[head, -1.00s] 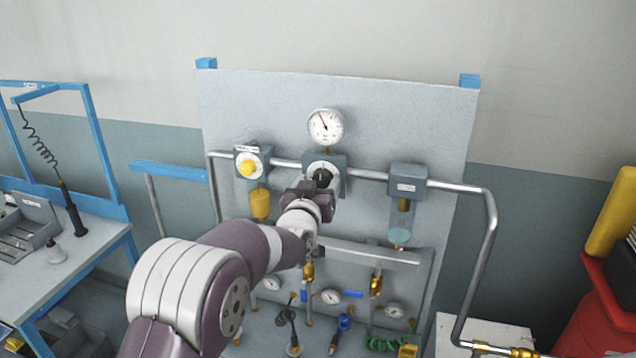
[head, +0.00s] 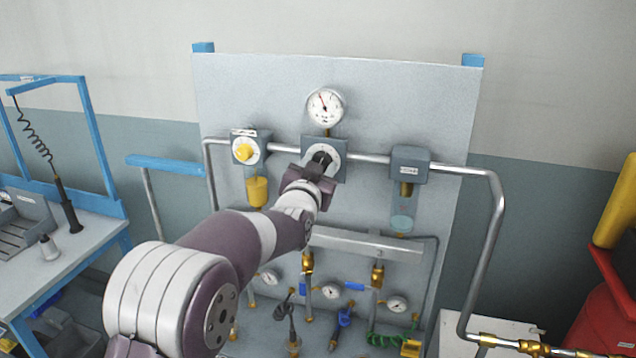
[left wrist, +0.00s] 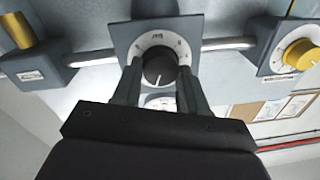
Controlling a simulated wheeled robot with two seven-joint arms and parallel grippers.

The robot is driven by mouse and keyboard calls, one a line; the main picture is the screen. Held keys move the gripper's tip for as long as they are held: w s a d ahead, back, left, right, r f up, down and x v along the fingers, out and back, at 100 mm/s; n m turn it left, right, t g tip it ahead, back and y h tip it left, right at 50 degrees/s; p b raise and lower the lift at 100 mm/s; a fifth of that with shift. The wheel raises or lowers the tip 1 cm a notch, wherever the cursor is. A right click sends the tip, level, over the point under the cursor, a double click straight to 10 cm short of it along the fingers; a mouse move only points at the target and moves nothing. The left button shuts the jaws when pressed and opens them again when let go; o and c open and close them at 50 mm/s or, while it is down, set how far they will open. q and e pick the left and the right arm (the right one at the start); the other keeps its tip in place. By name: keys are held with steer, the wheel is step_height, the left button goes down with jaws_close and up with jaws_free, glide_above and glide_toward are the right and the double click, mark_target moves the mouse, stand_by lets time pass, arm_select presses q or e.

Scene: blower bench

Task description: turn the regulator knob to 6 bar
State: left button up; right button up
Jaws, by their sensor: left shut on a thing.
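The regulator knob (left wrist: 160,70) is black and round, on a white dial with marks, on a grey square block (head: 335,146). My left gripper (left wrist: 160,84) is shut on the knob, one finger on each side of it. In the head view the left gripper (head: 318,172) reaches the knob from below and partly hides it. My right gripper is not in view.
A grey pipe (head: 285,155) runs through the block. A yellow knob (head: 243,151) on another block is to the left, a grey labelled block (head: 410,164) to the right. Small gauges, hoses and brass fittings (head: 378,273) are lower on the panel.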

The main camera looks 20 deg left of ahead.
arm_select(q)
steer(key=m+b, duration=0.8)
steer(key=m, duration=0.1)
steer(key=shift+h, duration=0.4)
steer(key=shift+m, duration=0.3)
steer(key=o, duration=1.1)
steer(key=shift+f, duration=0.1)
steer(key=shift+c, duration=0.2)
steer(key=s+b, duration=0.5)
steer(key=s, duration=0.7)
steer(key=shift+s+f+b, duration=0.25)
steer(key=shift+f+b, duration=0.1)
steer(key=shift+b, duration=0.05)
